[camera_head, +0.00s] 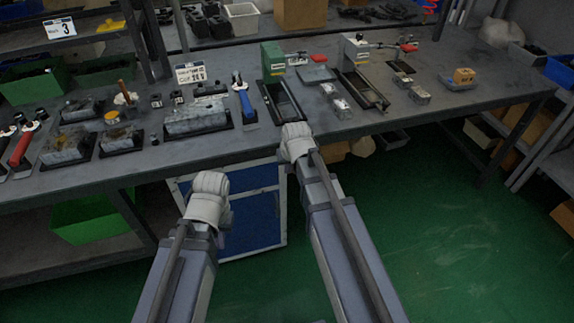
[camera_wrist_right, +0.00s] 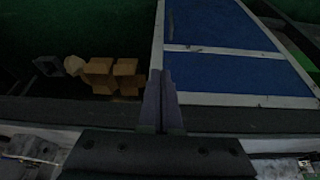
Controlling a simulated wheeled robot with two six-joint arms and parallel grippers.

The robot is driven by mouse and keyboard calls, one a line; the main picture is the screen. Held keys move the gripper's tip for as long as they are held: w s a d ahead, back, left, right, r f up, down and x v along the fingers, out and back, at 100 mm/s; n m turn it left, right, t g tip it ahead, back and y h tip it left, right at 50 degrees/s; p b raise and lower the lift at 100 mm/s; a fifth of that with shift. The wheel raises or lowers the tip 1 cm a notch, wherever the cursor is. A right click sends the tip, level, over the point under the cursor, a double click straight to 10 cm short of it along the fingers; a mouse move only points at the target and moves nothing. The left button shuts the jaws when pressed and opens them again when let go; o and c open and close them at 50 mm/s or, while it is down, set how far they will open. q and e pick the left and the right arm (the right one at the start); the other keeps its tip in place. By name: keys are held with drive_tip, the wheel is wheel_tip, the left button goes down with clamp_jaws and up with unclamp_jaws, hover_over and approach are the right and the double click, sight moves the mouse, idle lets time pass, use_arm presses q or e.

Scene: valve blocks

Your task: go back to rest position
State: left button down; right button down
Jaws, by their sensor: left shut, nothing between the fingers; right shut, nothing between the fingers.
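My left gripper (camera_head: 209,190) hangs low in front of the workbench (camera_head: 232,142), over the blue cabinet, in the head view. Its fingers are hidden behind the wrist there. My right gripper (camera_head: 295,135) is at the bench's front edge, just below the green-ended black fixture (camera_head: 283,100). In the right wrist view its two fingers (camera_wrist_right: 162,95) are together with nothing between them. Neither gripper holds anything.
Grey valve blocks (camera_head: 198,118) on black trays, tools and a white-ended fixture (camera_head: 358,84) stand on the bench. A blue cabinet (camera_head: 252,207) and a green bin (camera_head: 92,222) are below. The green floor (camera_head: 440,240) at right is clear.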

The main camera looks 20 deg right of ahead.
drive_tip(key=s+a+f+n+g+h, duration=0.1)
drive_tip(key=s+a+n+g, duration=0.1)
drive_tip(key=s+a, duration=0.55)
drive_tip(key=s+a+n+g, duration=0.2)
drive_tip(key=s+a, duration=0.2)
drive_tip(key=s, duration=0.7)
wheel_tip(320, 180, up, 13)
drive_tip(key=s+p, duration=0.1)
drive_tip(key=p, duration=1.2)
drive_tip(key=shift+a+f, duration=0.15)
drive_tip(key=shift+a, duration=0.2)
drive_tip(key=shift+s, duration=0.1)
